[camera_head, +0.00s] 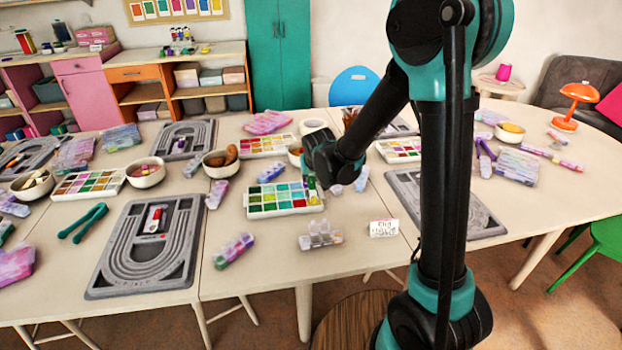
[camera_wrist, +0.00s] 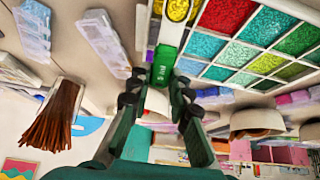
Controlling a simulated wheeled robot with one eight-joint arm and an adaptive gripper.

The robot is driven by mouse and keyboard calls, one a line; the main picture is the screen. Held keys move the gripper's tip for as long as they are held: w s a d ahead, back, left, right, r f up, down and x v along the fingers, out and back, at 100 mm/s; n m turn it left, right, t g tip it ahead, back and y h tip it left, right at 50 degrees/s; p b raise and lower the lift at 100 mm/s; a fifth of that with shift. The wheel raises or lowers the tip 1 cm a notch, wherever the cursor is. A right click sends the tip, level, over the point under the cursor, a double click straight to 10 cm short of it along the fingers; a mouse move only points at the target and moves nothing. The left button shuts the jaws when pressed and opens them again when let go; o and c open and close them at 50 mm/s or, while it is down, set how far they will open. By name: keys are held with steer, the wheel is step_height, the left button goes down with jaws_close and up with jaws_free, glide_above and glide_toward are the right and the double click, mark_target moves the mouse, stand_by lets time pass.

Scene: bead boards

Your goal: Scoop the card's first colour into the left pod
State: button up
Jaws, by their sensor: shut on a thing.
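My gripper (camera_head: 318,168) is shut on a green scoop (camera_wrist: 164,66) with small pale lettering on its handle. In the head view it is at the right end of a white bead tray (camera_head: 284,212), with the scoop pointing down. The tray's compartments hold red, green, teal and yellow beads, and its grid fills the upper right of the wrist view (camera_wrist: 238,62). A yellow oval patch shows at the scoop's far end; I cannot tell whether those beads lie in the scoop. Clear pods (camera_head: 320,236) stand in front of the tray. A small white card (camera_head: 384,228) is right of them, its writing unreadable.
A grey bead board (camera_head: 110,270) lies at left, another (camera_head: 480,215) at right behind my arm. A white bowl (camera_head: 145,173) and a second bead tray (camera_head: 90,184) are left. A purple-green tube (camera_head: 234,250) lies left of the pods. Table between pods and tray is clear.

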steer(key=shift+w+r, duration=0.25)
steer(key=shift+r, duration=0.7)
steer(key=shift+w+r+g, duration=0.1)
steer(key=shift+w+g, duration=0.1)
steer(key=shift+g, duration=0.1)
steer(key=g, duration=0.1)
steer(key=w+g+h, duration=0.1)
steer(key=g, duration=0.1)
steer(key=w+g, duration=0.1)
steer(key=g, duration=0.1)
steer(key=shift+w+a+r, duration=0.15)
steer(key=shift+a+r, duration=0.15)
steer(key=shift+a, duration=0.05)
